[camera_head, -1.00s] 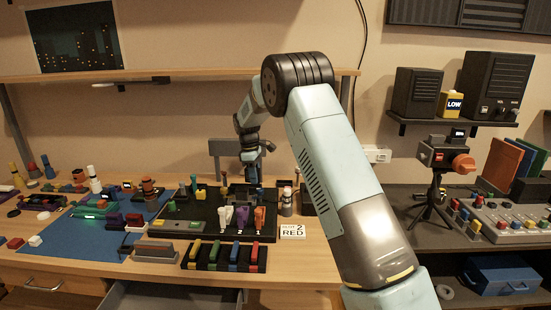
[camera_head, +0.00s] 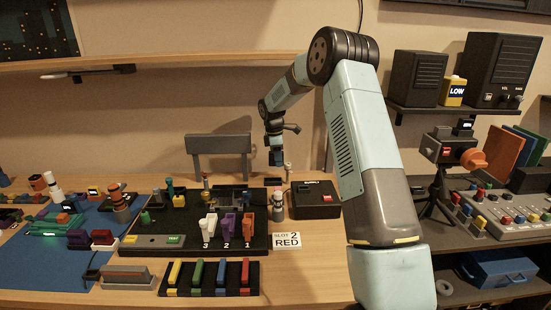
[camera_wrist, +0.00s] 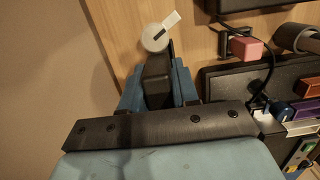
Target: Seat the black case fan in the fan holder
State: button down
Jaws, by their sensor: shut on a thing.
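My gripper (camera_head: 276,157) is raised above the back right corner of the black board (camera_head: 170,225). In the wrist view its blue fingers (camera_wrist: 158,88) are shut on a dark block-like thing, probably the black case fan (camera_wrist: 156,75). Its shape is mostly hidden between the fingers. In the head view the held thing is too small to make out. A dark grey raised part (camera_head: 228,194) sits towards the back of the board. I cannot tell for sure whether it is the fan holder.
A grey stand (camera_head: 218,144) rises behind the board. A black box (camera_head: 315,200) and a small bottle (camera_head: 278,207) stand at its right. A white round thing (camera_wrist: 155,37) lies just beyond my fingertips in the wrist view. White, purple and orange clips (camera_head: 228,228) stand at the board's front.

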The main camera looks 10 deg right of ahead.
aim_at(274, 165)
jog(key=shift+a, duration=0.9)
jog(key=shift+d, duration=0.1)
jog(key=shift+w+d+f, duration=0.1)
jog(key=shift+d+f, duration=0.05)
jog(key=shift+f, duration=2.75)
jog(key=shift+f, duration=0.35)
jog(key=shift+r, duration=0.2)
jog(key=shift+f, duration=0.55)
dwell(1.2)
jog(key=shift+r, duration=0.15)
